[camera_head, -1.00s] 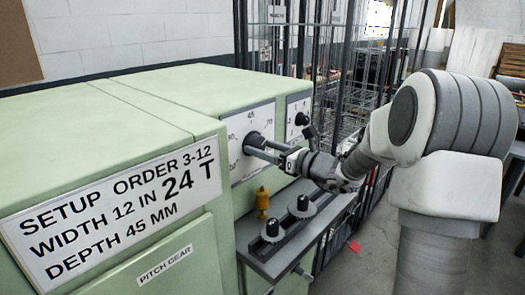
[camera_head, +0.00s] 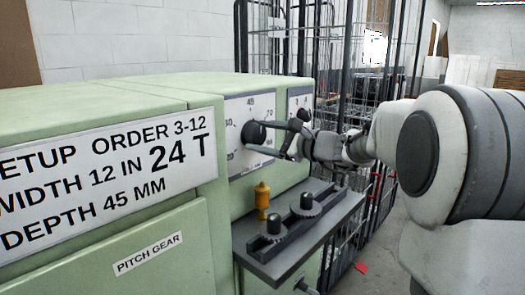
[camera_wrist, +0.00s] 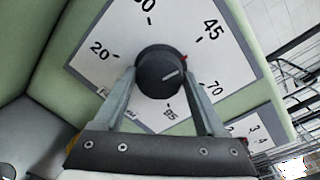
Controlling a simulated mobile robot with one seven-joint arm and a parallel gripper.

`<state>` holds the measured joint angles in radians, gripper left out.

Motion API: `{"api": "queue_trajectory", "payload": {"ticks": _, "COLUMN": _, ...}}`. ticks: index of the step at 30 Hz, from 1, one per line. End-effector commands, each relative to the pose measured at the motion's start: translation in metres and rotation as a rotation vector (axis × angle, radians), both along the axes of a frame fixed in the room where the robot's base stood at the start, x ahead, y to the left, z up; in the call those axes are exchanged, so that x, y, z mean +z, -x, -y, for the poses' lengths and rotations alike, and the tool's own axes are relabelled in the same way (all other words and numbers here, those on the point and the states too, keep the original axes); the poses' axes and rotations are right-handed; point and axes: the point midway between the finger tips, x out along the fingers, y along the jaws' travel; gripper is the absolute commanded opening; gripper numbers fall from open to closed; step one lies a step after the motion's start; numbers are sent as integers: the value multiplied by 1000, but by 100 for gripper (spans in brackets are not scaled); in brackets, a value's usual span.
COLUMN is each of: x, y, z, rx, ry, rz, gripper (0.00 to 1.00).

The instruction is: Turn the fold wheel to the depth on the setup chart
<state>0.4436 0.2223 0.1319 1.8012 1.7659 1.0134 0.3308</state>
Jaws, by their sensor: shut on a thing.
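The fold wheel is a black round knob (camera_head: 253,133) on a white dial plate (camera_head: 236,110) on the green machine's front. It also shows in the wrist view (camera_wrist: 158,70). The dial reads 20, 45, 70 and other numbers. In the wrist view a white line on the knob and a red mark at its rim both lie on the side between 45 and 70. My gripper (camera_wrist: 160,76) is shut on the knob, one finger on each side. The setup chart (camera_head: 110,165) reads width 12 in, 24 T, depth 45 mm; its left edge is cut off.
A second dial (camera_head: 298,103) with a small black knob is right of the first. Below is a grey shelf (camera_head: 262,250) with a yellow fitting (camera_head: 262,198) and two black-topped gears. A wire cage (camera_head: 345,60) stands behind. A "PITCH GEAR" label (camera_head: 148,252) is on the lower panel.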

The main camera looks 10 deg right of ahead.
Motion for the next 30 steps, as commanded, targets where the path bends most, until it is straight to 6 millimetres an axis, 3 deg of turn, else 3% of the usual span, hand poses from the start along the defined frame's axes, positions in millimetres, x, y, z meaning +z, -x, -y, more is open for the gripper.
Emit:
{"api": "queue_trajectory", "payload": {"ticks": 10, "x": 0, "y": 0, "z": -1, "rx": 1, "ry": 105, "rz": 78, "gripper": 18}}
{"api": "queue_trajectory", "payload": {"ticks": 26, "x": 1, "y": 0, "z": -1, "rx": 0, "ry": 120, "rz": 89, "gripper": 18}}
{"api": "queue_trajectory", "payload": {"ticks": 27, "x": 1, "y": 0, "z": -1, "rx": 0, "ry": 120, "rz": 89, "gripper": 81}}
{"api": "queue_trajectory", "payload": {"ticks": 30, "x": 1, "y": 0, "z": -1, "rx": 0, "ry": 119, "rz": 88, "gripper": 99}}
